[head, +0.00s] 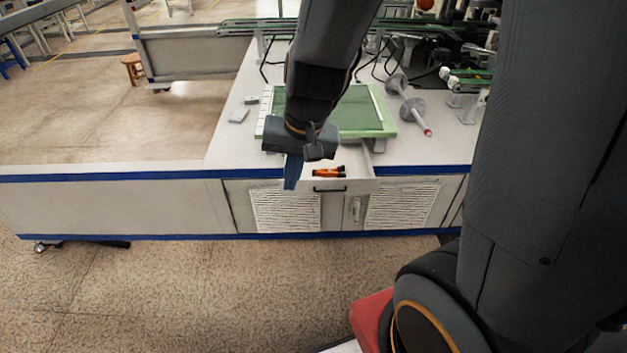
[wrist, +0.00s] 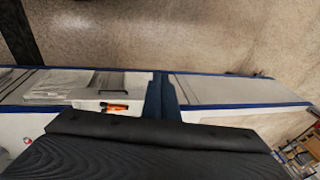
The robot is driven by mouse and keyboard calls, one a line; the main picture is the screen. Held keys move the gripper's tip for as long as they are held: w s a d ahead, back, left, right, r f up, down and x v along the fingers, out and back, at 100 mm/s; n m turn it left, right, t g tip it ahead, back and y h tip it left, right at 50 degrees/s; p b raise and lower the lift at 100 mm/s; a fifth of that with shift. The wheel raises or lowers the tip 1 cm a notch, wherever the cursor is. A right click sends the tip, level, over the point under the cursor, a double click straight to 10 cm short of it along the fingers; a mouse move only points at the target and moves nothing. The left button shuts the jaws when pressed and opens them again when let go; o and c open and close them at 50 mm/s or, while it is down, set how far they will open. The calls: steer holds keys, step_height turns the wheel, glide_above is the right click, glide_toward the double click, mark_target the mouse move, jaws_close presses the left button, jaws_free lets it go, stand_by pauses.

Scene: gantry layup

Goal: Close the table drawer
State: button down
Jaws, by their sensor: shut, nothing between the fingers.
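The table drawer (head: 352,185) is pulled out from the front of the white table, with a dark bar handle on its front. An orange and black tool (head: 328,172) lies inside it. In the wrist view the drawer (wrist: 95,95) shows left of my fingers, with the orange tool (wrist: 115,108) in it. My gripper (head: 292,172) is shut and empty, pointing down by the left end of the drawer. Its blue fingers (wrist: 158,98) show in the wrist view. I cannot tell whether they touch the drawer. My gripper hides the drawer's left part in the head view.
A green board (head: 357,108) lies on the tabletop behind the drawer. A grey rod with discs (head: 410,105) lies to its right. Small grey blocks (head: 239,115) lie to its left. Vented cabinet panels (head: 286,211) are below. The floor in front is largely clear.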

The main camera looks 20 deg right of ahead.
steer(key=w+a+f+m+t, duration=0.25)
steer(key=w+m, duration=0.25)
steer(key=w, duration=0.3)
steer(key=m+h+b, duration=0.3)
steer(key=m+h, duration=0.5)
steer(key=m, duration=0.4)
glide_toward(313, 184)
step_height(313, 184, down, 3)
steer(key=s, duration=0.2)
steer(key=shift+g, duration=0.35)
steer(key=shift+w+d+f+p, duration=0.15)
steer(key=shift+w+d, duration=0.2)
steer(key=shift+w, duration=0.3)
steer(key=shift+w+d+p, duration=0.1)
steer(key=shift+w+d, duration=0.3)
steer(key=shift+w, duration=0.25)
steer(key=shift+w+d+f+p, duration=0.15)
steer(key=shift+w+d, duration=0.2)
steer(key=shift+w, duration=0.3)
steer(key=shift+r, duration=0.15)
